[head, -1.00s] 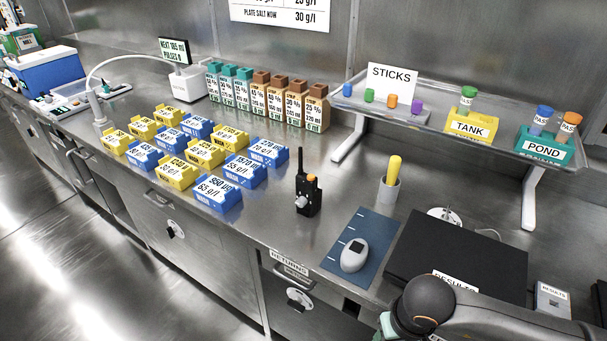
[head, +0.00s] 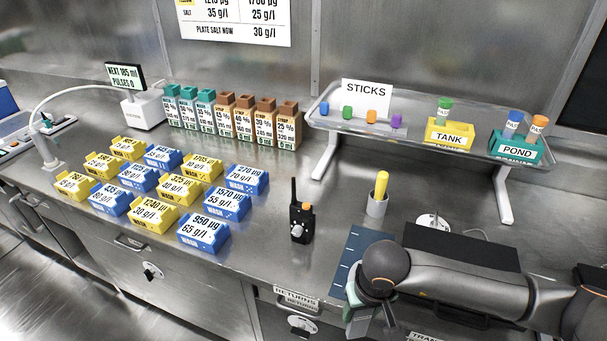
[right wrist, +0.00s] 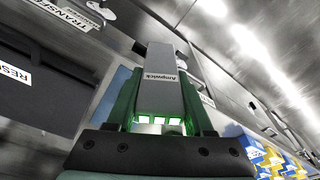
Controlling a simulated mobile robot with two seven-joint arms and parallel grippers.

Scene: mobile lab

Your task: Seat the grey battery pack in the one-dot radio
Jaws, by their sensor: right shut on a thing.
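A black handheld radio (head: 301,222) with an antenna and an orange knob stands upright on the steel counter; I cannot make out its dot marking. My right gripper (head: 358,316) is at the front edge of the counter, right of and nearer than the radio. In the right wrist view its green fingers (right wrist: 160,105) are shut on the grey battery pack (right wrist: 162,80), a long block marked "Ampwick". Green lit windows show at the pack's near end. My left gripper is not in view.
A blue mat (head: 352,262) lies partly under my right arm. A cup with a yellow-handled tool (head: 378,203) stands behind it. Yellow and blue labelled boxes (head: 168,190) fill the left counter. A raised tray (head: 400,135) stands at the back. Counter around the radio is clear.

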